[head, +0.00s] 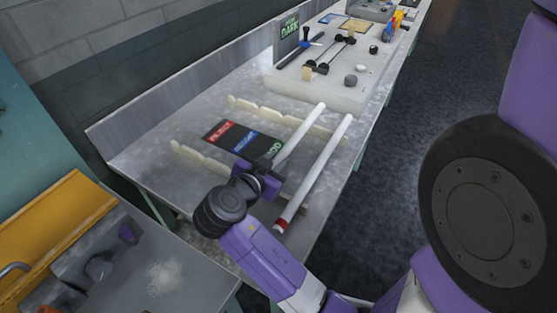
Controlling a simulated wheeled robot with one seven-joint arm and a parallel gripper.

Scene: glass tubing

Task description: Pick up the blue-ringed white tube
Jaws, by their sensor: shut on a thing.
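My gripper (268,168) is shut on the near end of a white tube (302,132), over the grey bench. This tube points away from me toward the back right. No blue ring shows on it; its near end is hidden by my gripper. A second white tube (318,172) lies to its right, roughly parallel and apart from it. That one has a red ring (281,225) at its near end. I cannot tell whether the held tube is clear of its supports.
Two pale notched racks (200,158) (262,108) lie across the bench (160,137). Between them is a dark card (222,137) with red, blue and green labels. A pale board (335,92) with small tools stands farther back. An orange-topped unit (65,230) is at left.

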